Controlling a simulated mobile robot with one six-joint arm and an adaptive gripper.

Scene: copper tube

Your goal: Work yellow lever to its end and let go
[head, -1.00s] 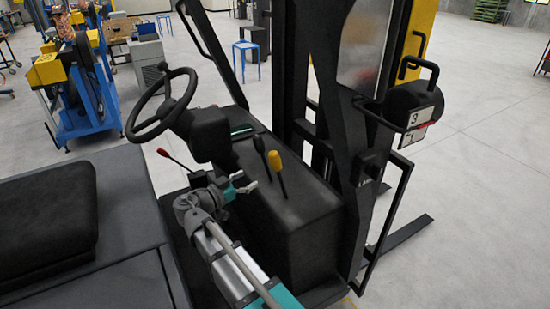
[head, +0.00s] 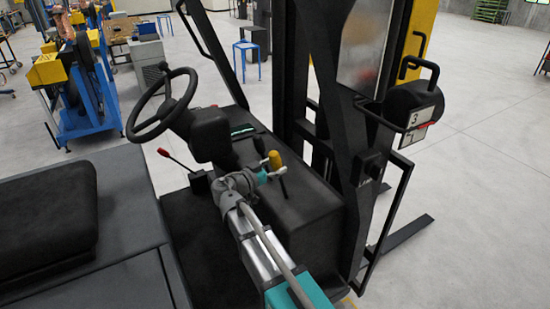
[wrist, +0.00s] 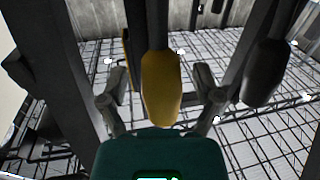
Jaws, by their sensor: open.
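The yellow lever (head: 275,158) stands on the black console of the forklift, its yellow knob on top of a dark rod. In the wrist view the yellow knob (wrist: 160,88) is between the two fingers of my gripper (wrist: 162,98), with a gap on each side. My gripper (head: 272,168) is open around the lever and does not visibly touch it.
A black-knobbed lever (head: 259,145) stands close beside the yellow one; it also shows in the wrist view (wrist: 264,75). A red-knobbed lever (head: 164,153) and the steering wheel (head: 162,104) are to the left. The black mast (head: 345,120) rises to the right.

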